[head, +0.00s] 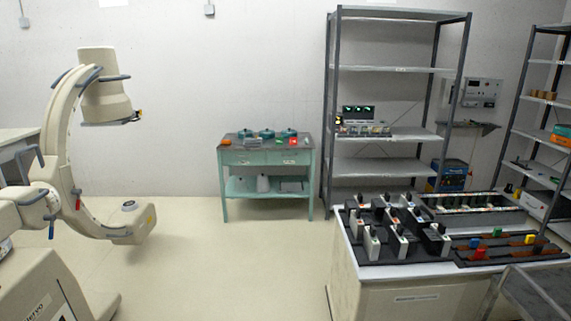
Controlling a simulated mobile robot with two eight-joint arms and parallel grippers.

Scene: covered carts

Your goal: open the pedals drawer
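A small green table (224,185) stands against the back wall, left of the tall shelf rack. Under its top is a front with what look like shut drawers (262,158). A small white label shows on the right part of that front, too small to read. I cannot tell which drawer is the pedals drawer. Several teal round items (267,134) and a red item (294,141) are on the table top. Neither of my grippers is in view.
A large beige C-shaped machine (62,135) stands at the left. A tall grey rack (395,69) stands right of the table. A pale console (380,300) with several dark modules fills the front right. The floor (205,260) between machine and console is clear.

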